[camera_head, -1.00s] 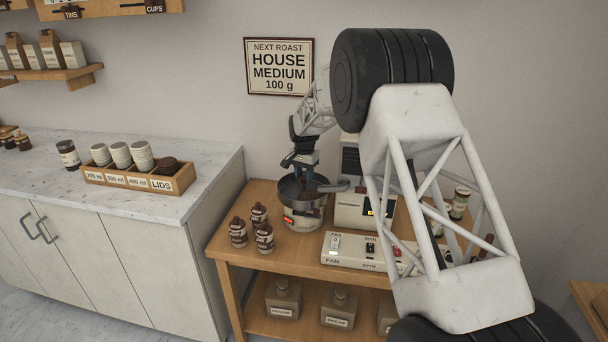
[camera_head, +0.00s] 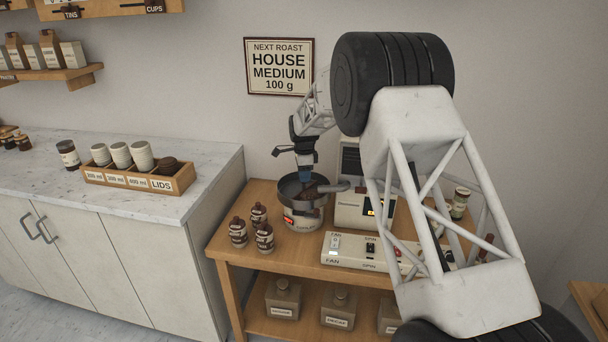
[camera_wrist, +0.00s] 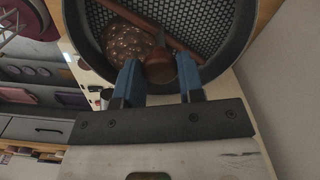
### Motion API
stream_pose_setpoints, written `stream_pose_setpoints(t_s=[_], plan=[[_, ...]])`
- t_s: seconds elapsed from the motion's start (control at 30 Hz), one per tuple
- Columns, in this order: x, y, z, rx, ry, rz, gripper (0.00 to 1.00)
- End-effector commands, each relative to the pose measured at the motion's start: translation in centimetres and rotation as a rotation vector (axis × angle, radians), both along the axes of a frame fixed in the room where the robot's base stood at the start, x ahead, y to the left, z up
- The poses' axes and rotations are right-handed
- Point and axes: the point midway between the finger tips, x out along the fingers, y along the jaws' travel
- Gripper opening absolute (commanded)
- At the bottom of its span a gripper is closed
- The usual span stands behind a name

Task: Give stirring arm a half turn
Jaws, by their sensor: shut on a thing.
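The roaster's round dark pan (camera_head: 287,193) sits on a white base (camera_head: 302,222) on the wooden cart. In the wrist view the pan (camera_wrist: 240,50) has a perforated floor. The reddish-brown stirring arm (camera_wrist: 126,14) crosses it as a bar with a round knob (camera_wrist: 160,68). A patch of brown beans (camera_wrist: 125,42) lies beside the bar. My gripper (camera_wrist: 160,80) has its blue fingers on both sides of the knob and is shut on it. In the head view my gripper (camera_head: 306,178) reaches down into the pan; the stirring arm is mostly hidden there.
A control panel (camera_head: 345,258) with FAN and SPIN switches lies in front of the roaster. Several brown-capped jars (camera_head: 264,238) stand left of it. A white machine (camera_head: 352,210) stands right behind. The counter (camera_head: 150,215) with a cup rack (camera_head: 128,182) is at left.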

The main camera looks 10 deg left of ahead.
Motion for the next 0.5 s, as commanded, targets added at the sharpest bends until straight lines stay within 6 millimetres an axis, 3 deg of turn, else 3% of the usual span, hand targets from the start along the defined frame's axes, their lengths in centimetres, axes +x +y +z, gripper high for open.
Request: stream_pose_setpoints(t_s=[0.5], plan=[[0.04, -0.01, 0.12, 0.0, -0.001, -0.49, 0.0]])
